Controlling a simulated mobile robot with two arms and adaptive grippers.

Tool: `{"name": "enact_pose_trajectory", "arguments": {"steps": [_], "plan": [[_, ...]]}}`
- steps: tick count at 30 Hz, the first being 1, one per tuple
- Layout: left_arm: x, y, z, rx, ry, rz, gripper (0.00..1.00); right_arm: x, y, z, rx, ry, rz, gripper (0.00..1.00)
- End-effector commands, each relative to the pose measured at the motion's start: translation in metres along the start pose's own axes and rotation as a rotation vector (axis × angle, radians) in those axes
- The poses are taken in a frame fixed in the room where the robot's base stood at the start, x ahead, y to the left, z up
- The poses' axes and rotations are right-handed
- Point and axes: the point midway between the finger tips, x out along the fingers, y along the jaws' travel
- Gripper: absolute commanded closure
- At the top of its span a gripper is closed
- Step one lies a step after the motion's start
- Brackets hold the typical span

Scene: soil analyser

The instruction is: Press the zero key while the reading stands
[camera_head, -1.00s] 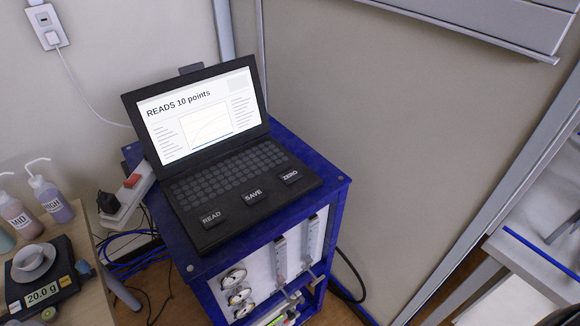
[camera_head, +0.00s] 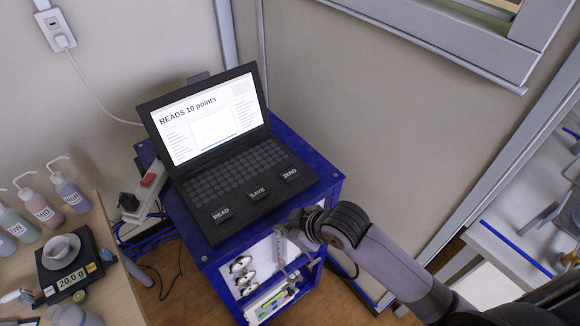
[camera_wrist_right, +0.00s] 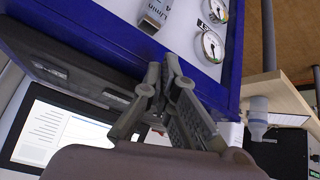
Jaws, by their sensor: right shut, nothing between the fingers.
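The black laptop (camera_head: 235,200) stands open on the blue cabinet, its screen (camera_head: 212,115) showing "READS 10 points" with a graph. The ZERO key (camera_head: 290,174) is at the right of its front row, beside the SAVE key (camera_head: 258,193) and the READ key (camera_head: 221,213). My right gripper (camera_head: 284,228) is at the cabinet's front edge, in front of the keys and apart from the ZERO key. In the right wrist view its fingers (camera_wrist_right: 172,68) are together and empty, with the laptop behind them. My left gripper is out of view.
The blue cabinet (camera_head: 322,189) has gauges (camera_head: 241,264) and flow tubes on its front, close to my right gripper. At left, a bench holds a scale (camera_head: 68,277) reading 20.0 g and several bottles. A power strip (camera_head: 143,200) lies between.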

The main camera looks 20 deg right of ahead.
Motion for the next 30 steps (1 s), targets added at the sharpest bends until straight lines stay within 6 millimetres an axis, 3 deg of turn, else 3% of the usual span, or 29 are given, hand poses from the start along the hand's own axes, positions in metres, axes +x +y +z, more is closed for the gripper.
{"name": "enact_pose_trajectory", "arguments": {"steps": [1,3,10,15,18,22,30], "plan": [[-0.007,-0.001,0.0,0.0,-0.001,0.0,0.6,-0.017,-0.001,-0.015,-0.033,0.018,-0.002,1.0],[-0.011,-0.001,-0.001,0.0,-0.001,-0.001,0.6,-0.031,0.001,-0.035,-0.106,0.046,-0.01,1.0],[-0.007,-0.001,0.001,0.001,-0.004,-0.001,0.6,-0.021,0.037,-0.078,-0.328,0.104,-0.016,1.0],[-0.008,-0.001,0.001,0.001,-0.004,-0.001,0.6,-0.025,0.085,-0.106,-0.467,0.122,0.011,1.0],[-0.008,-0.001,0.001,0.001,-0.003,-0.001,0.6,-0.033,0.118,-0.118,-0.518,0.124,0.037,1.0],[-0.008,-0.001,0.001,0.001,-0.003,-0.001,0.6,-0.043,0.146,-0.128,-0.548,0.127,0.061,1.0],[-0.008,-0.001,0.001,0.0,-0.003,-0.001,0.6,-0.047,0.159,-0.132,-0.557,0.13,0.072,1.0]]}}
